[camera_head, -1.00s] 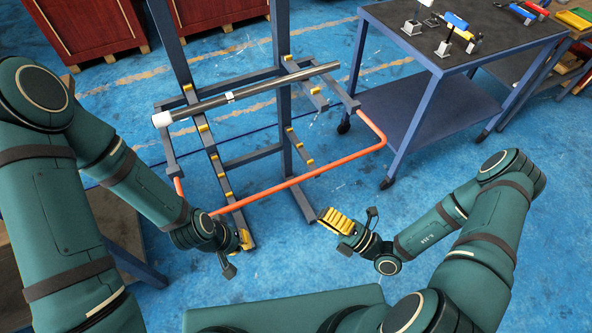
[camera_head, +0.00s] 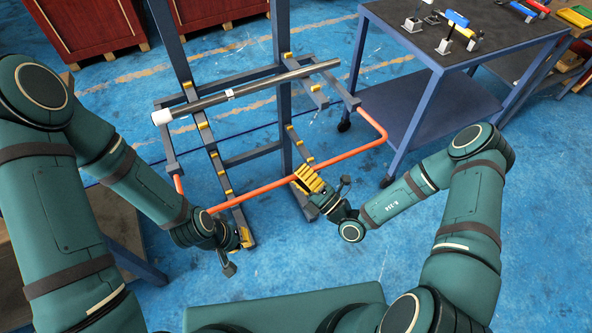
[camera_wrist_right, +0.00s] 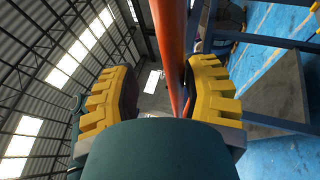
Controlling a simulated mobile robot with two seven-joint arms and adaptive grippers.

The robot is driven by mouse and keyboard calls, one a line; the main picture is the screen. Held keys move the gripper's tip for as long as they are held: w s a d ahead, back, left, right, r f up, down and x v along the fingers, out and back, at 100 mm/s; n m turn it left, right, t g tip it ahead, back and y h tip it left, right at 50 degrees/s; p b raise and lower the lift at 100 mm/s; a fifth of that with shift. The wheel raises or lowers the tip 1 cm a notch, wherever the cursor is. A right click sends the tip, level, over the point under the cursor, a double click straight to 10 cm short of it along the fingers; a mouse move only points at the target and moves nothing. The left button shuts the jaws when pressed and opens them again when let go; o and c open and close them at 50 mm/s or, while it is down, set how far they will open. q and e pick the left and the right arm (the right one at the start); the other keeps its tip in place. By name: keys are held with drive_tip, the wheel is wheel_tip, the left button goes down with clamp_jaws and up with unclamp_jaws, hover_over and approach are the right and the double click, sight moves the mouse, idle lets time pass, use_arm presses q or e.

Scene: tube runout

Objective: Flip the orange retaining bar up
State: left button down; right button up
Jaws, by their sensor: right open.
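The orange retaining bar (camera_head: 258,189) is a U-shaped bar hanging low across the front of the blue rack (camera_head: 285,95). My right gripper (camera_head: 308,180) is at the bar, right of its middle. In the right wrist view the bar (camera_wrist_right: 170,50) runs between the open yellow fingers of that gripper (camera_wrist_right: 165,95), nearer the right finger. My left gripper (camera_head: 243,238) is below the bar's left part; its fingers are too small and partly hidden to tell open from shut. A dark tube (camera_head: 265,84) with a white left end rests across the rack above the bar.
A blue cart (camera_head: 425,100) with a dark top and small fixtures stands at the right. A table (camera_head: 110,230) is behind my left arm. Red-brown crates (camera_head: 95,30) stand at the back. The blue floor between my arms is clear.

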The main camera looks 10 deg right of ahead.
drive_tip(key=shift+w+a+r, duration=0.2)
drive_tip(key=shift+w+a, duration=0.2)
drive_tip(key=shift+w, duration=0.05)
clamp_jaws()
drive_tip(key=shift+r, duration=0.15)
idle(0.5)
